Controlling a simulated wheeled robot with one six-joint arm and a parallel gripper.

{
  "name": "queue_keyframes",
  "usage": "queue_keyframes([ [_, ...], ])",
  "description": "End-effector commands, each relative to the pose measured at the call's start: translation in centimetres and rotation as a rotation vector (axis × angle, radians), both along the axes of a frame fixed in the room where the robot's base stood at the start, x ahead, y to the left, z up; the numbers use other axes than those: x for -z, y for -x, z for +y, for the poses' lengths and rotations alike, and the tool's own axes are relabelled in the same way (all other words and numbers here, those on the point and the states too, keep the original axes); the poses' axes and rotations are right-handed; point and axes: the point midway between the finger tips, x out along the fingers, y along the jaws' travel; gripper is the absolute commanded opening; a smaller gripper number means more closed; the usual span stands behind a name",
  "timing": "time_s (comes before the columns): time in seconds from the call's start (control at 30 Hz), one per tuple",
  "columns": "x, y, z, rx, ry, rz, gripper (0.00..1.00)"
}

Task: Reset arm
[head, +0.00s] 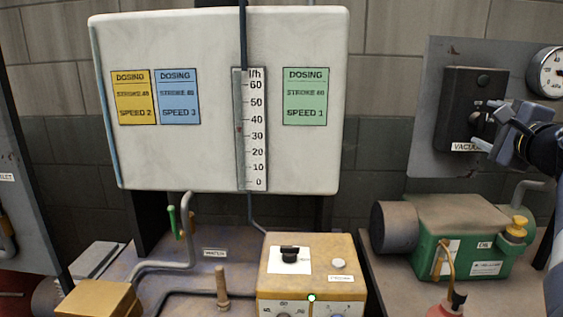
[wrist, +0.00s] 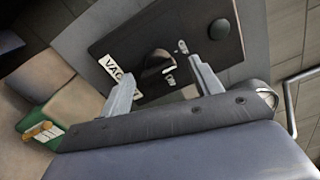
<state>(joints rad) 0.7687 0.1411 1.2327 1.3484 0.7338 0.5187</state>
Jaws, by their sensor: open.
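My gripper (head: 490,126) is at the right of the head view, in front of the black vacuum switch box (head: 461,88). In the wrist view its two fingers (wrist: 157,68) are spread apart with nothing held between them. The box (wrist: 197,38) fills the top of the wrist view, with its white label partly hidden by one finger. A dark round knob (wrist: 158,64) on the box shows between the fingers, apart from both of them in the picture. How far the fingertips are from the box is hard to tell.
A pressure gauge (head: 552,72) sits on the grey panel (head: 437,105) beside the box. A green pump (head: 462,240) stands below on the bench. A yellow control box (head: 312,262) and a white dosing tank (head: 220,155) are to the left. Open space lies before the tank.

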Motion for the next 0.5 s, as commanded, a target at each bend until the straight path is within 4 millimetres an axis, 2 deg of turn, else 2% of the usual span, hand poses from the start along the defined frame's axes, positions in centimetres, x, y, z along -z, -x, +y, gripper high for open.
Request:
queue_keyframes([
  [0.03,-0.43,0.0,-0.01,0.0,-0.044,0.0,0.61],
  [0.5,-0.27,0.01,0.04,0.0,-0.442,-0.024,0.61],
])
